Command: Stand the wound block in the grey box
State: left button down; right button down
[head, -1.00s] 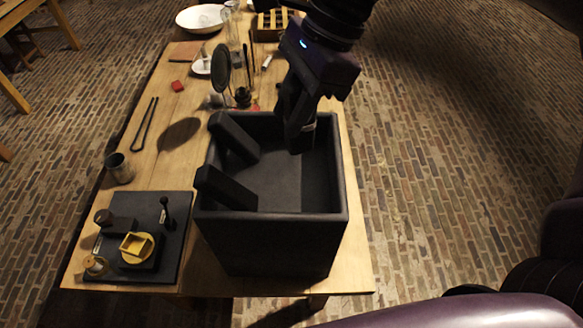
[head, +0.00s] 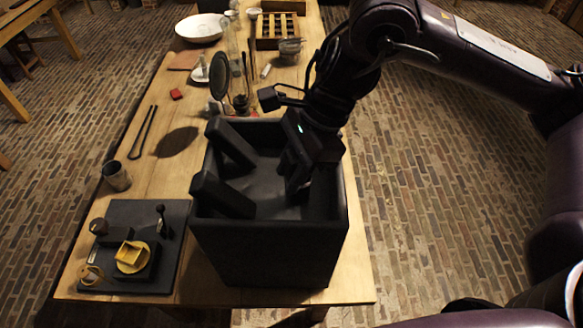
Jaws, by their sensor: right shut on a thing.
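The grey box (head: 268,258) is a deep, open, dark box standing on the table. Two dark slabs (head: 232,143) (head: 222,195) lean at its left side. My right gripper (head: 296,178) reaches down into the right half of the box and is shut on a dark thing. That thing is probably the wound block; it is mostly hidden by the fingers and shadow, and I cannot make out its winding. I cannot tell whether it touches the box floor. My left gripper is not in view.
A metal cup (head: 116,176), black tongs (head: 142,132) and a round dark disc on a stand (head: 219,74) are near. A wooden rack (head: 278,38) stands at the back.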

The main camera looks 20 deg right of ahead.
jog(key=shift+f, duration=0.2)
jog(key=c, duration=1.1)
grip_release()
jog(key=shift+r, duration=0.1)
jog(key=shift+r, duration=0.15)
jog(key=p+v, duration=0.2)
jog(key=v, duration=1)
